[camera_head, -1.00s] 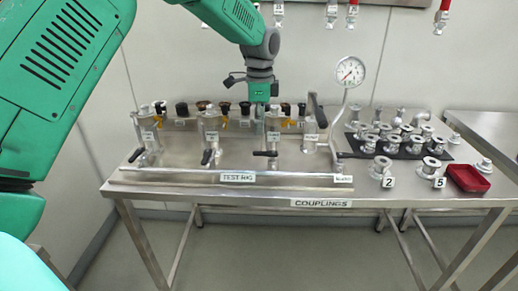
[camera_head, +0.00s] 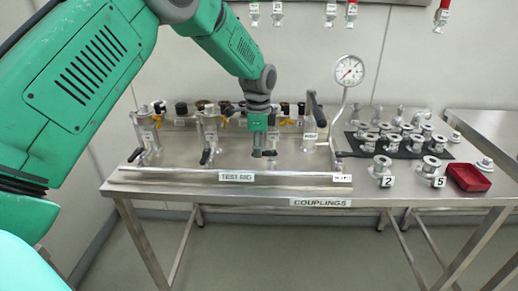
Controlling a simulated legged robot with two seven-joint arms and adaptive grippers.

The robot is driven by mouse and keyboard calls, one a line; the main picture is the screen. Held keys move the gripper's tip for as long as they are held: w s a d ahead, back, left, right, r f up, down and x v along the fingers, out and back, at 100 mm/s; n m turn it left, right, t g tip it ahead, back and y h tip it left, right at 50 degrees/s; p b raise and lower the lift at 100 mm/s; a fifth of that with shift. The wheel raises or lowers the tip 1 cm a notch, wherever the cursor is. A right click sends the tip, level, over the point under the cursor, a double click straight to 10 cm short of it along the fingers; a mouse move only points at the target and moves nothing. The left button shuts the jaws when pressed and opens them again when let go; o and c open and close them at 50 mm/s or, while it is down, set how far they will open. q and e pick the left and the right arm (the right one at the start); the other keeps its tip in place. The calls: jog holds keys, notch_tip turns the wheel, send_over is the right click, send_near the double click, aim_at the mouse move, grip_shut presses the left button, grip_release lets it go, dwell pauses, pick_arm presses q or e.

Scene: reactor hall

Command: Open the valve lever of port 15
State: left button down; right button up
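The test rig (camera_head: 180,174) on the steel table carries a row of metal ports with small labels too blurred to read, so I cannot tell which is port 15. Black levers show on the left port (camera_head: 136,155) and on the second port (camera_head: 206,156). The right-hand port has a tall black handle (camera_head: 316,108) standing up. My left gripper (camera_head: 264,153) points down in front of the rig, over the third port, and hides most of it and its lever. Whether its fingers are apart or touch the lever is unclear. My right gripper is not in view.
A pressure gauge (camera_head: 348,70) stands right of the rig. Several couplings on a black mat (camera_head: 410,152) and a red tray (camera_head: 468,177) are on the table's right. Valves with red handles (camera_head: 442,15) hang on the wall above.

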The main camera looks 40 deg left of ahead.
pick_arm(q)
jog(key=shift+a+f, duration=0.25)
jog(key=shift+a, duration=0.3)
jog(key=shift+s+a+f, duration=0.1)
jog(key=shift+s+a, duration=0.05)
jog(key=shift+a, duration=0.2)
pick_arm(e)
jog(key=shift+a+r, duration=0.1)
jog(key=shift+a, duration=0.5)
pick_arm(q)
jog(key=shift+d, duration=0.25)
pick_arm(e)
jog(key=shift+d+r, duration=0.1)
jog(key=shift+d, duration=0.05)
